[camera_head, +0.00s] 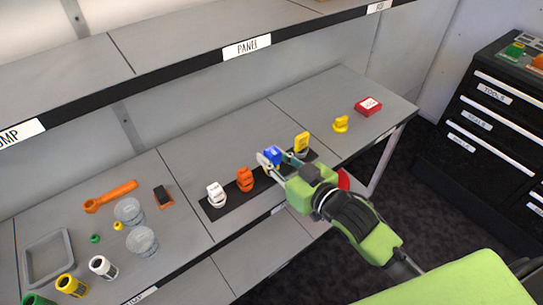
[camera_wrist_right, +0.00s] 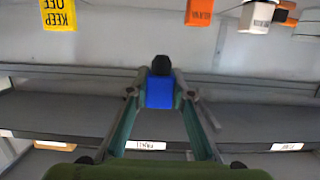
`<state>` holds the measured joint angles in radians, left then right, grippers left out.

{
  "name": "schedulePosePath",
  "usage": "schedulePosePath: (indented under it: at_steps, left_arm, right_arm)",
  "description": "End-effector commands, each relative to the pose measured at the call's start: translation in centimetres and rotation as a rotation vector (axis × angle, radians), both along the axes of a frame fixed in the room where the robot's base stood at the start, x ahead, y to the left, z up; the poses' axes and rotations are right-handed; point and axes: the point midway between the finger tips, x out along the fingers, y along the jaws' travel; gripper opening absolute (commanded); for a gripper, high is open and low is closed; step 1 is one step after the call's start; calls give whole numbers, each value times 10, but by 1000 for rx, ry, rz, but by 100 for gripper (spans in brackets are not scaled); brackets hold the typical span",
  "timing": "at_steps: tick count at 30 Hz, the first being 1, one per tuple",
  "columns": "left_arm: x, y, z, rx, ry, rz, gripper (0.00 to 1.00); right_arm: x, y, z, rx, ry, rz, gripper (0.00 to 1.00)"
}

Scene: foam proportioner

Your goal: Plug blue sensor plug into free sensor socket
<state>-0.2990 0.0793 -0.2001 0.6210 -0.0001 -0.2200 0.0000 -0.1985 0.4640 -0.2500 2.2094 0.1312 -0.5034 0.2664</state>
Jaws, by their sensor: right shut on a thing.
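The blue sensor plug (camera_head: 272,156) is held in my right gripper (camera_head: 271,159), above the dark strip on the bench. In the right wrist view the blue plug (camera_wrist_right: 160,92), with a black end, sits between the two fingers of my right gripper (camera_wrist_right: 160,98). A white plug-like piece (camera_head: 215,194), an orange one (camera_head: 244,179) and a yellow one (camera_head: 301,142) stand along the dark strip (camera_head: 216,209). I cannot make out a free sensor socket. My left gripper is not in view.
The grey bench carries an orange wrench-like tool (camera_head: 109,196), two clear cups (camera_head: 142,241), a grey tray (camera_head: 47,259), a yellow piece (camera_head: 340,124) and a red box (camera_head: 368,106). A shelf (camera_head: 190,50) runs above. A black drawer cabinet (camera_head: 490,120) stands right.

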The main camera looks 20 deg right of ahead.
Motion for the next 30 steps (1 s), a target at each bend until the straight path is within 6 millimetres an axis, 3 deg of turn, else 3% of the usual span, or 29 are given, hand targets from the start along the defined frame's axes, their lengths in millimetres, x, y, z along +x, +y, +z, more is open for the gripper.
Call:
schedulePosePath:
  at_steps: [6,12,30]
  left_arm:
    - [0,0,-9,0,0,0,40]
    - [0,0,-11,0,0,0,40]
    - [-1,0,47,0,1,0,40]
  right_arm:
    - [-41,10,16,2,1,0,0]
    - [-61,16,27,1,-1,0,0]
    - [-66,17,82,-1,1,-1,0]
